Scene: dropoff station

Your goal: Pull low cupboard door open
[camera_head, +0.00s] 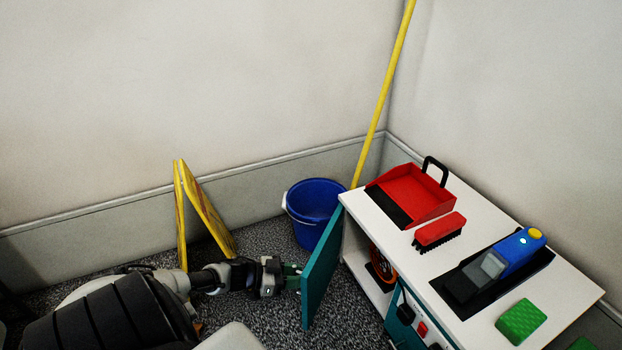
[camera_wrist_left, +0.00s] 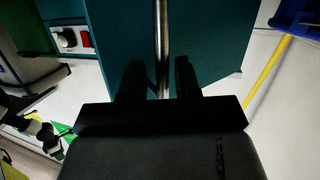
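The low cupboard door (camera_head: 321,265) is a teal panel that stands swung out from the left end of the white cabinet (camera_head: 400,235). My left gripper (camera_head: 293,279) is at the outer face of the door. In the left wrist view the door (camera_wrist_left: 225,35) shows a metal bar handle (camera_wrist_left: 162,45). The fingers of my left gripper (camera_wrist_left: 160,80) are on both sides of the bar, with a visible gap to it, so they look open around it. My right gripper is in neither view.
A blue bucket (camera_head: 314,198) and a yellow pole (camera_head: 382,100) stand behind the door. A yellow folding sign (camera_head: 205,212) leans at the wall. A red dustpan (camera_head: 412,190), a red brush (camera_head: 439,232), a blue handheld device (camera_head: 512,252) and a green sponge (camera_head: 521,321) lie on the cabinet top.

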